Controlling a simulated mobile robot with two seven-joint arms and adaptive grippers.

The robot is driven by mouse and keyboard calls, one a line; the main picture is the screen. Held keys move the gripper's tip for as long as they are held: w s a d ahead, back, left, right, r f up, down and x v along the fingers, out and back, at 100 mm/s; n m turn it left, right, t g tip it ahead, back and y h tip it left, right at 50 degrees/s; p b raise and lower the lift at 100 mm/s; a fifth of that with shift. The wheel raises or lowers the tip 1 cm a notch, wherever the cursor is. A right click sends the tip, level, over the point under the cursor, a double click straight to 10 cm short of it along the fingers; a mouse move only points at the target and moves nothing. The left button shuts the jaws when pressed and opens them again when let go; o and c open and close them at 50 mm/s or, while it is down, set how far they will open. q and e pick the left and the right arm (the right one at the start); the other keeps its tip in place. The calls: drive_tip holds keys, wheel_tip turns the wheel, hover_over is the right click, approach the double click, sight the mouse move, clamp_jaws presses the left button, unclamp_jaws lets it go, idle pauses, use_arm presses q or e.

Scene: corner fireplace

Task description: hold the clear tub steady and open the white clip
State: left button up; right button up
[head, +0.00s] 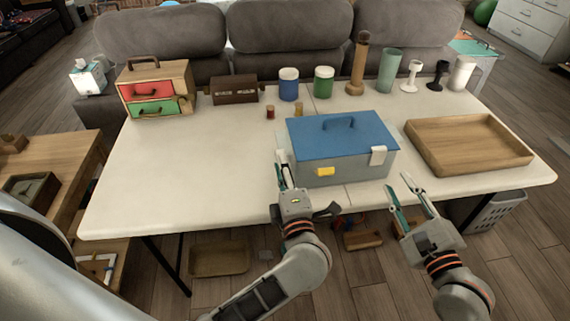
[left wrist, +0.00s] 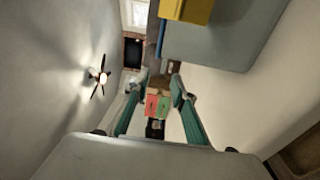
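The tub (head: 345,172) has translucent grey walls and a blue lid (head: 362,133) with a blue handle. It stands at the table's front middle. The white clip (head: 377,156) is at the right of its front side and lies against the wall. A yellow clip (head: 325,171) is at the front left; it also shows in the left wrist view (left wrist: 188,9). My left gripper (head: 283,172) is at the tub's front left corner, fingers apart (left wrist: 160,82) and nothing between them. My right gripper (head: 399,182) is open and empty, below and right of the white clip.
A wooden tray (head: 419,159) lies right of the tub. A small drawer chest (head: 180,74), a dark box (head: 234,91), jars (head: 289,90) and cups (head: 389,72) line the back. The table's left half (head: 190,165) is clear.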

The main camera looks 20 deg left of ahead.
sight(278, 143)
use_arm(q)
drive_tip(key=shift+n+g, duration=0.3)
drive_tip(key=shift+w+d+x, duration=0.1)
drive_tip(key=shift+d+x, duration=0.05)
drive_tip(key=shift+x, duration=1.2)
drive_tip(key=shift+w+d+x, duration=0.1)
drive_tip(key=shift+x, duration=1.2)
drive_tip(key=shift+w+d+x, duration=0.1)
drive_tip(key=shift+d+x, duration=0.05)
drive_tip(key=shift+x, duration=1.2)
drive_tip(key=shift+f, duration=0.1)
drive_tip(key=shift+c, duration=0.4)
